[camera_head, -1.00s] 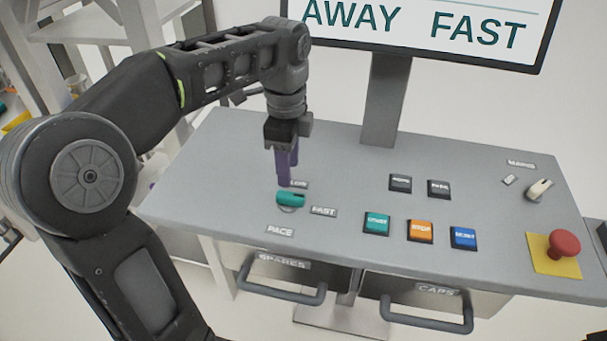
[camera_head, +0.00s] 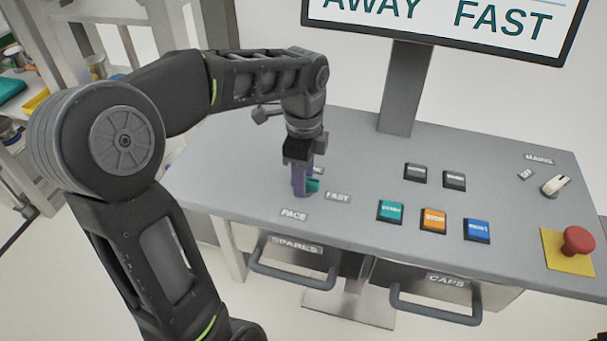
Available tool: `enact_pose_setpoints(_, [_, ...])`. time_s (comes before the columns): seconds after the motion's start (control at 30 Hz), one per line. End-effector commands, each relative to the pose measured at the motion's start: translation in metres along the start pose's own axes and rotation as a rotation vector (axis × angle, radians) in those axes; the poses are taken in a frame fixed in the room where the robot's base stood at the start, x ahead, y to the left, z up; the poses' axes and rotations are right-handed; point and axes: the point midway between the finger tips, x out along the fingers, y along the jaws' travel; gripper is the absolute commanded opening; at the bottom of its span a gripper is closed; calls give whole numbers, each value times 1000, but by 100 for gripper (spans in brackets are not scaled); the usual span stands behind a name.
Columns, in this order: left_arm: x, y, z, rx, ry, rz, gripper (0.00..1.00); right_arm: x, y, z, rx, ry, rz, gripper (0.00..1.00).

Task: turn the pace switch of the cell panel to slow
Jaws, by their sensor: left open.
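The screen (camera_head: 450,25) reads "AWAY FAST". My right gripper is not in view.
Teal (camera_head: 390,211), orange (camera_head: 433,220) and blue (camera_head: 477,230) buttons sit to the right, with two dark buttons behind. A red emergency knob (camera_head: 578,240) and a MAINS switch (camera_head: 556,185) are at far right. Drawer handles (camera_head: 292,281) stick out below the panel's front edge.

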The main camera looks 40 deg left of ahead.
Motion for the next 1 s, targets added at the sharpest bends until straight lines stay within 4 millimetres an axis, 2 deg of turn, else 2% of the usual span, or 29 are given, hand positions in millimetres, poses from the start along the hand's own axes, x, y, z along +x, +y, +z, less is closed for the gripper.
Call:
enact_pose_setpoints(0.3, [3,0,0,0,0,0,43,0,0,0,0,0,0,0])
enact_pose_setpoints(0.8, [3,0,0,0,0,0,2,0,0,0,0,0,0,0])
enact_pose_setpoints(1.0, [3,0,0,0,0,0,0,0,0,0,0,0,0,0])
